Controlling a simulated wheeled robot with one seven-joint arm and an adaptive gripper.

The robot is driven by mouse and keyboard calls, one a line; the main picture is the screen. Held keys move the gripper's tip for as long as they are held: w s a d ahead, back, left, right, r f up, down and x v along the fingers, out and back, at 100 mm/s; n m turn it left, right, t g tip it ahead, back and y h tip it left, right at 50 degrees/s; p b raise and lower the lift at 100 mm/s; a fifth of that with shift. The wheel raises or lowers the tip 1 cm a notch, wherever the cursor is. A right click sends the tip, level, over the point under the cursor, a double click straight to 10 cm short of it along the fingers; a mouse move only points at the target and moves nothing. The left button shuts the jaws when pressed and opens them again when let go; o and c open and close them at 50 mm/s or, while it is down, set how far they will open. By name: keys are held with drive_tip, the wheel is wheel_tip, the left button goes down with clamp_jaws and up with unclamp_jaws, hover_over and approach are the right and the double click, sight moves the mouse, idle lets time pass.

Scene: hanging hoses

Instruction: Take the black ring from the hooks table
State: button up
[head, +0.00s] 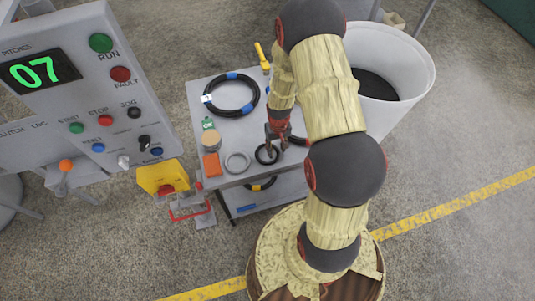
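A small black ring (260,159) lies on the grey table (215,138), near its front edge. My gripper (276,149) points down from above, with its fingertips at the far right side of this ring. It overlaps the ring's edge in the picture, and I cannot tell whether it touches it. The fingers are small and dark, so whether they are open or shut on the ring is unclear. My arm hides the right part of the table.
A grey ring (237,170) lies just left of the black ring. An orange block (211,165), a round tan-topped item (211,141) and a black hose coil with blue bands (210,103) are also on the table. A white bin (415,60) stands right, a control panel (75,80) left.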

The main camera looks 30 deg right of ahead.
drive_tip(key=shift+c, duration=0.9)
clamp_jaws()
drive_tip(key=shift+r, duration=0.2)
